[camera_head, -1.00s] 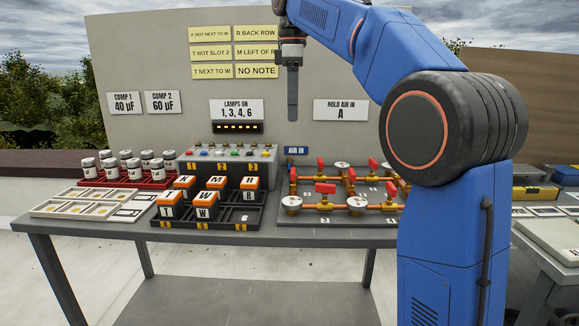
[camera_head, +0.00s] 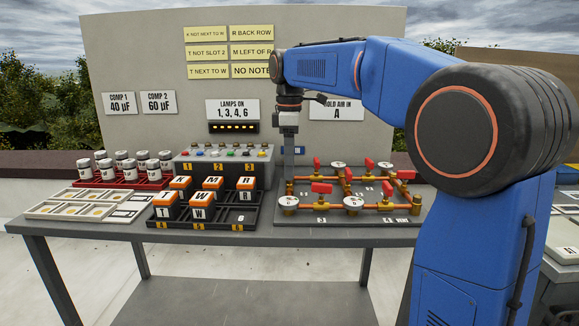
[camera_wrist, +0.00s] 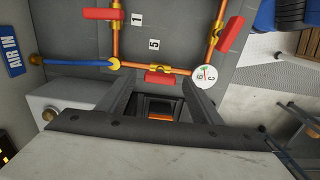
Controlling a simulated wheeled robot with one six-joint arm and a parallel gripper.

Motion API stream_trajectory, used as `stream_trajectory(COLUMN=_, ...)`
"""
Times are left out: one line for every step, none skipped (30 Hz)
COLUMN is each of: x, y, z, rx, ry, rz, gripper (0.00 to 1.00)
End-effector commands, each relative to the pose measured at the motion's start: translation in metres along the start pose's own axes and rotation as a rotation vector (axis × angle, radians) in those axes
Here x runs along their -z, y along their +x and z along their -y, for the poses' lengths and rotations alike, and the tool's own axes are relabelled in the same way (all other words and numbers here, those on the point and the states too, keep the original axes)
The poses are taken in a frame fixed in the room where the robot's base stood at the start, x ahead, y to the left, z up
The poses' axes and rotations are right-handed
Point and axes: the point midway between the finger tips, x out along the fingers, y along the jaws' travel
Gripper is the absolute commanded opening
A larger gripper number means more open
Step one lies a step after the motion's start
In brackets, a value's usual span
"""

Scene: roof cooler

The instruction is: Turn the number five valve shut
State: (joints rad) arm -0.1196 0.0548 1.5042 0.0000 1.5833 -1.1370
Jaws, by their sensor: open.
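The number five valve has a red handle (camera_wrist: 160,75) on a copper pipe, beside a white "5" label (camera_wrist: 153,44) in the wrist view. The handle lies lengthwise along its pipe. My gripper (camera_wrist: 158,88) is open, its fingers spread on either side of the valve and nothing held between them. In the head view my gripper (camera_head: 289,175) points down over the left edge of the valve board (camera_head: 345,219). That valve is hidden behind my fingers there. I cannot tell whether the fingers touch the handle.
A round gauge (camera_wrist: 205,75) sits close by my right finger in the wrist view. A blue hose (camera_wrist: 80,62) joins the pipe corner on the other side. The grey lamp box (camera_head: 225,162) and the black crate (camera_head: 240,222) stand left of the board.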

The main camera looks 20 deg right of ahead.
Motion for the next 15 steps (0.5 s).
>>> stream_trajectory(x=-0.0001, y=0.0033, z=0.0003, rx=0.000, ry=0.000, rz=0.000, gripper=0.59)
stream_trajectory(x=-0.0001, y=0.0048, z=0.0002, rx=0.000, ry=0.000, rz=0.000, gripper=0.59)
stream_trajectory(x=0.0000, y=0.0065, z=0.0001, rx=-0.001, ry=0.000, rz=0.000, gripper=0.59)
stream_trajectory(x=0.0000, y=0.0075, z=0.0001, rx=-0.001, ry=0.000, rz=0.000, gripper=0.59)
stream_trajectory(x=0.0000, y=0.0082, z=0.0001, rx=-0.001, ry=0.000, rz=0.000, gripper=0.59)
stream_trajectory(x=0.0000, y=0.0088, z=0.0001, rx=-0.001, ry=0.000, rz=0.000, gripper=0.59)
stream_trajectory(x=0.0000, y=0.0090, z=0.0001, rx=-0.001, ry=0.000, rz=0.000, gripper=0.59)
stream_trajectory(x=0.0000, y=0.0091, z=0.0001, rx=-0.001, ry=0.000, rz=0.000, gripper=0.59)
stream_trajectory(x=0.0000, y=0.0091, z=0.0000, rx=-0.001, ry=0.000, rz=0.000, gripper=0.59)
stream_trajectory(x=0.0000, y=0.0091, z=0.0000, rx=-0.001, ry=0.000, rz=0.000, gripper=0.59)
stream_trajectory(x=0.0000, y=0.0090, z=0.0000, rx=-0.001, ry=0.000, rz=0.000, gripper=0.59)
stream_trajectory(x=0.0000, y=0.0090, z=0.0000, rx=-0.001, ry=0.000, rz=0.000, gripper=0.59)
stream_trajectory(x=0.0000, y=0.0090, z=0.0000, rx=-0.001, ry=0.000, rz=0.000, gripper=0.59)
stream_trajectory(x=0.0000, y=0.0089, z=0.0000, rx=-0.001, ry=0.000, rz=0.000, gripper=0.52)
stream_trajectory(x=0.0000, y=0.0089, z=0.0000, rx=-0.001, ry=0.000, rz=0.000, gripper=0.43)
